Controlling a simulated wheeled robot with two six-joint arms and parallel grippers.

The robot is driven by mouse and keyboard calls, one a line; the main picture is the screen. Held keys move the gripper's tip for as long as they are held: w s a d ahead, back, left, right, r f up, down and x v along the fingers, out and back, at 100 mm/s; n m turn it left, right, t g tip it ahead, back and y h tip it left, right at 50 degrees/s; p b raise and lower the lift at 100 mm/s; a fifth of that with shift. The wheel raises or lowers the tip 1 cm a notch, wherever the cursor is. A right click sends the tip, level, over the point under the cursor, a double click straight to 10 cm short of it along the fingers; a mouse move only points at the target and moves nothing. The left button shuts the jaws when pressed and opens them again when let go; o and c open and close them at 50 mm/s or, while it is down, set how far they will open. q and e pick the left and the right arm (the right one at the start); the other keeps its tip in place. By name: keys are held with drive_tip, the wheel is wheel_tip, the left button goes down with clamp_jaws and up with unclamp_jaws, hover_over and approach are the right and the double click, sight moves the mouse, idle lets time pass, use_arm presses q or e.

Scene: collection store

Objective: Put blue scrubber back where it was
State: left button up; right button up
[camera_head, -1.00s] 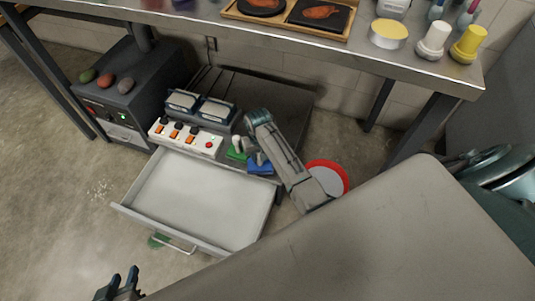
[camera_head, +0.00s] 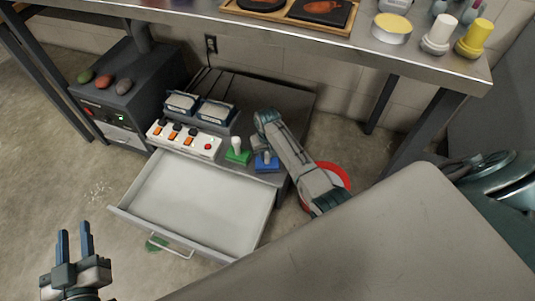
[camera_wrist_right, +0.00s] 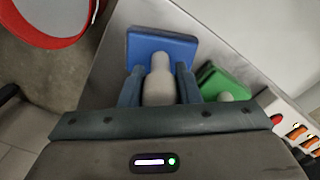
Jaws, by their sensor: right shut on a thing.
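The blue scrubber (camera_head: 267,165) is a blue block with a grey knob handle. It is at the front right of the low cabinet's top (camera_head: 268,100), right of the green scrubber (camera_head: 238,158). My right gripper (camera_wrist_right: 160,85) is shut on its grey handle, with a finger on each side; the blue block (camera_wrist_right: 160,48) shows beyond the fingertips. I cannot tell whether the block touches the cabinet top. The green scrubber (camera_wrist_right: 222,88) also shows in the right wrist view, apart from the blue one. My left gripper (camera_head: 74,243) is open and empty, over the floor at the lower left.
An open, empty drawer (camera_head: 195,195) juts out in front of the cabinet. A white switch strip (camera_head: 183,138) and two framed boxes (camera_head: 200,108) stand left of the scrubbers. A red-rimmed bin (camera_head: 342,176) stands right of the cabinet. A workbench (camera_head: 420,60) overhangs behind.

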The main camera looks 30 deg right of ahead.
drive_tip(key=shift+f, duration=0.1)
drive_tip(key=o, duration=0.9)
drive_tip(key=shift+o, duration=0.2)
